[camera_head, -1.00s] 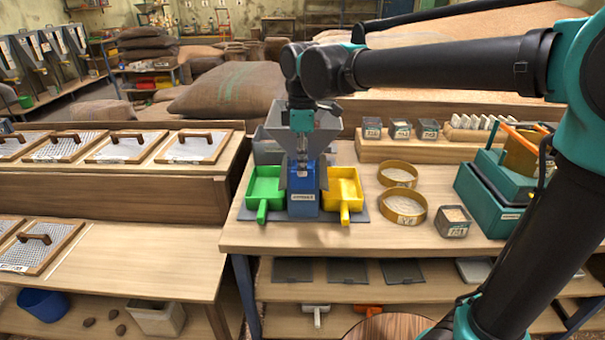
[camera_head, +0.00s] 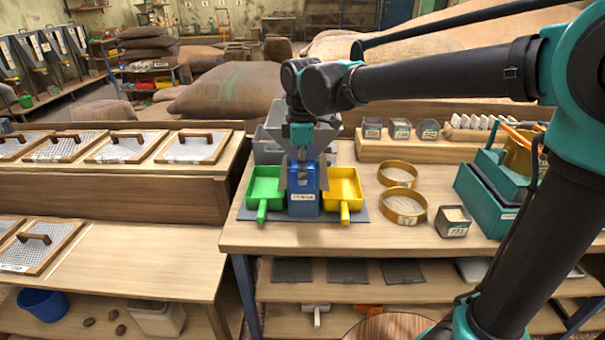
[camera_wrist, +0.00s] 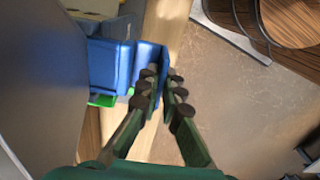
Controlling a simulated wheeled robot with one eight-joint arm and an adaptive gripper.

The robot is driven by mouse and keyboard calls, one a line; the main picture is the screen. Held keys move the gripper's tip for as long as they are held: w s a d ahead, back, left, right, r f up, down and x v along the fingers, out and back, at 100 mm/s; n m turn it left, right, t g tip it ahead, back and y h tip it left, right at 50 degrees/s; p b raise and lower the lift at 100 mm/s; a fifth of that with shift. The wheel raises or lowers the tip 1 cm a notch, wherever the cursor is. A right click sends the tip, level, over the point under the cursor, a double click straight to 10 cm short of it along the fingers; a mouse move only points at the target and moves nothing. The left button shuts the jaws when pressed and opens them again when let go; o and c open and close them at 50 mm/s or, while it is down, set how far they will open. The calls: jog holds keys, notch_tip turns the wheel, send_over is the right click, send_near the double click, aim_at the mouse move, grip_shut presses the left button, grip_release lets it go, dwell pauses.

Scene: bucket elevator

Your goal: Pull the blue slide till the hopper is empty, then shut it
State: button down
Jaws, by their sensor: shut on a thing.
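The grey hopper (camera_head: 328,136) stands on the bench behind my arm, which hides its mouth; I cannot see its contents. The blue body (camera_head: 304,204) with a white label stands at its front. My gripper (camera_head: 303,182) points down in front of the hopper, at the top of the blue body. In the wrist view, my gripper (camera_wrist: 161,84) is shut on the upright end of the blue slide (camera_wrist: 149,60), which stands out from the blue body (camera_wrist: 107,66). A green tray (camera_head: 266,187) sits left of the blue body and a yellow tray (camera_head: 343,188) right of it.
Two round sieves (camera_head: 404,210) and a small labelled box (camera_head: 453,222) stand to the right on the bench. A teal machine (camera_head: 490,190) is farther right. Framed screens (camera_head: 193,147) lie on the left bench. The bench front edge is clear.

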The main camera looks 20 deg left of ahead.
jog(key=shift+s+d, duration=0.2)
jog(key=shift+s, duration=0.6)
jog(key=shift+s+d, duration=0.2)
jog(key=shift+s, duration=0.6)
jog(key=shift+s+d, duration=0.2)
jog(key=shift+s, duration=0.6)
jog(key=c, duration=2)
grip_release()
jog(key=shift+s, duration=0.1)
notch_tip(320, 180, up, 12)
